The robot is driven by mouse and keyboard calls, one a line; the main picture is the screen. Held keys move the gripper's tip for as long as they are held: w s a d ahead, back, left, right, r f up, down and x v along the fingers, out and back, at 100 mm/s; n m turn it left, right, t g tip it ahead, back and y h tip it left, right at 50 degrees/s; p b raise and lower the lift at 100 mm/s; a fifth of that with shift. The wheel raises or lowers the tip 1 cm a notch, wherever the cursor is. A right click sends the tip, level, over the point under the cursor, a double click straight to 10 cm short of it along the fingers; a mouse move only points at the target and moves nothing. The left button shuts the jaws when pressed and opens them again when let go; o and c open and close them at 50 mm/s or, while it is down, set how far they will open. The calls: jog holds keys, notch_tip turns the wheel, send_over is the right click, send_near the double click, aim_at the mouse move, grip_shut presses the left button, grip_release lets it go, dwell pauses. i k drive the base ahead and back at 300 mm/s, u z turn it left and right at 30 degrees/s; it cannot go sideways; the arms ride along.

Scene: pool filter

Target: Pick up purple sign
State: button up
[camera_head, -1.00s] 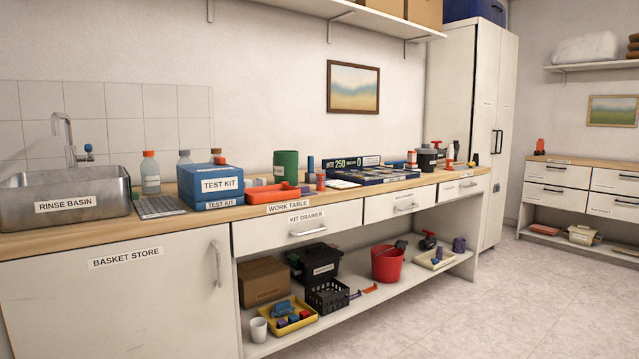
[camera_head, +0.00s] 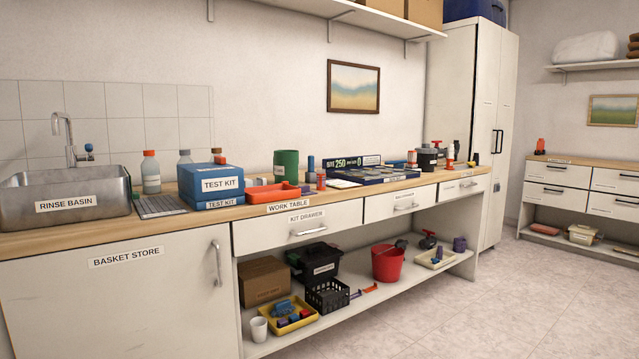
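I cannot make out a purple sign for certain in the head view. Another small purple item (camera_head: 356,295) lies beside the black basket on that shelf. A dark sign board (camera_head: 351,162) reading 250 and 0 stands at the back of the work table. My gripper is not in view.
The work table (camera_head: 415,184) holds a blue test kit box (camera_head: 207,185), an orange-red tray (camera_head: 272,194) and a green can (camera_head: 286,166). A rinse basin (camera_head: 65,200) is at left. A red bucket (camera_head: 387,263) stands on the lower shelf (camera_head: 345,318). Floor (camera_head: 470,310) at right is clear.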

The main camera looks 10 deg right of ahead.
aim_at(306, 189)
jog(key=u, duration=0.5)
jog(key=i, duration=1.6)
